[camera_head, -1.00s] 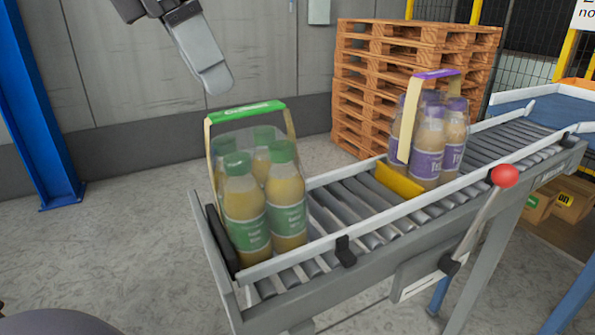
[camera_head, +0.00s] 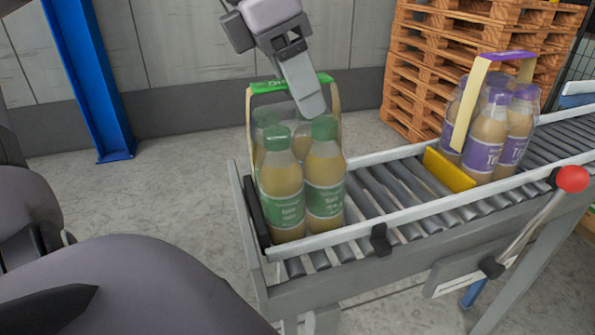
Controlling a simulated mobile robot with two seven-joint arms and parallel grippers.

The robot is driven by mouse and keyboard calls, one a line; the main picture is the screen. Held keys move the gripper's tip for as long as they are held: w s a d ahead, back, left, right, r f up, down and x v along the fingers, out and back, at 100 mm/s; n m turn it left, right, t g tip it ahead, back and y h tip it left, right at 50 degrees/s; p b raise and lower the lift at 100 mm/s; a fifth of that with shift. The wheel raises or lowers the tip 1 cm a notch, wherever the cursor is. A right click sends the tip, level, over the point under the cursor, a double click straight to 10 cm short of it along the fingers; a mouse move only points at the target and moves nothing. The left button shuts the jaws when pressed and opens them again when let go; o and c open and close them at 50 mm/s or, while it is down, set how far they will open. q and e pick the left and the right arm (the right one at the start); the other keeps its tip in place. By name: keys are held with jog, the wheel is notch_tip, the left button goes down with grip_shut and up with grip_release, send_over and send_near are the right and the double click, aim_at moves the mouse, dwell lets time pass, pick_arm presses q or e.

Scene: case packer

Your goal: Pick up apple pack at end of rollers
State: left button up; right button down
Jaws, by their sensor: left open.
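The apple pack (camera_head: 283,203), several bottles with green caps and green labels under a green-topped carry handle (camera_head: 268,87), stands upright at the near left end of the roller conveyor (camera_head: 372,198). My left gripper (camera_head: 308,105) is open and comes down from above, in front of the right part of the handle in the picture. It partly hides the handle and the rear bottles. I cannot tell whether it touches the handle. My right gripper is not in view.
A purple-labelled bottle pack (camera_head: 497,138) stands farther up the rollers behind a yellow stop (camera_head: 449,170). A red-knobbed lever (camera_head: 572,179) rises at the conveyor's near side. Wooden pallets (camera_head: 425,75) stack behind. A blue post (camera_head: 95,85) stands left, with clear floor around it.

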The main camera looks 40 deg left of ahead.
pick_arm(q)
jog(key=c, duration=1)
jog(key=shift+w+r, duration=0.1)
jog(key=shift+r, duration=0.05)
grip_shut()
jog(key=shift+r, duration=0.15)
